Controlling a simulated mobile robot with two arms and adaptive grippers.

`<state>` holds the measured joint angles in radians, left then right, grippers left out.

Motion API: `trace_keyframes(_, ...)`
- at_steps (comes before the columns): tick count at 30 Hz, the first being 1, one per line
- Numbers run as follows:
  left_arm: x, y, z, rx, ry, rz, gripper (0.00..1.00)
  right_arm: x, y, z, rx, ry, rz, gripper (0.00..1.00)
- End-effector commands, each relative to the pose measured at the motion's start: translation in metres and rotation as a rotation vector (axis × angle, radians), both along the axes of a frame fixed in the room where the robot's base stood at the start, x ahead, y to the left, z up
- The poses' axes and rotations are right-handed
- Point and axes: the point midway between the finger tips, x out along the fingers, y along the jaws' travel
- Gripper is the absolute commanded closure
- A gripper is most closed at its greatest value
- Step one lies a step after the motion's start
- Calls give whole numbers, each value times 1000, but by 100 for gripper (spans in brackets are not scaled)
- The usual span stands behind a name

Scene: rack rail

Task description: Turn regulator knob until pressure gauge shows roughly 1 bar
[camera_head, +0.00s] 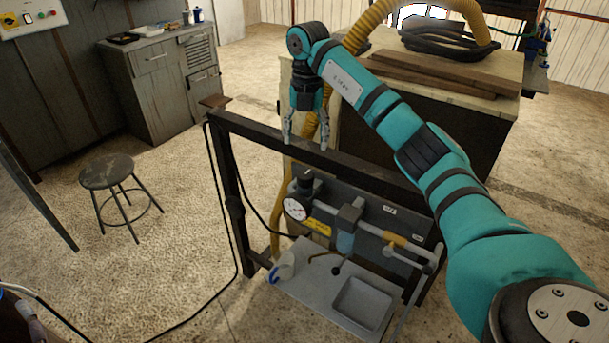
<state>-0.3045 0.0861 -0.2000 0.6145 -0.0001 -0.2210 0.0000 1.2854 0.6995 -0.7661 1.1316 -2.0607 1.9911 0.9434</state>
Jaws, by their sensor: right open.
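The pressure gauge (297,209) has a round white face and sits on the grey panel below the dark rail. Its needle is too small to read. A dark regulator body with a knob on top (304,177) stands just behind and above the gauge. My right gripper (306,144) points down with its two fingers spread apart and empty. In the picture it is above the knob, with its fingertips over the dark rail. A gap shows between the fingertips and the knob. My left gripper is not in view.
The dark rail (370,170) crosses above the panel. A filter bowl (346,238) and pipe lie right of the gauge. A grey shelf with a tray (361,303) and a white cup (285,265) is below. A stool (107,172) stands at left on open floor.

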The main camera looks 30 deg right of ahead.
Motion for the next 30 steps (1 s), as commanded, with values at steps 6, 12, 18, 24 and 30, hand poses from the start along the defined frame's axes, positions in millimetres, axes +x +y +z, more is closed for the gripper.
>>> trace_keyframes(6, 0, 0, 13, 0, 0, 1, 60, 0, 1, -47, 1, 3, 1, 33)
trace_keyframes(12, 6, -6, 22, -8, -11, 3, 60, 1, 1, -88, 2, 2, 0, 33)
trace_keyframes(18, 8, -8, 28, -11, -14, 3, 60, 2, 2, -114, 2, -1, 1, 33)
trace_keyframes(24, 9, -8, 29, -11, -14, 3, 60, 2, 2, -123, 2, -1, 1, 33)
trace_keyframes(30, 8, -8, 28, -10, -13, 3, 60, 2, 2, -123, 2, -2, 1, 33)
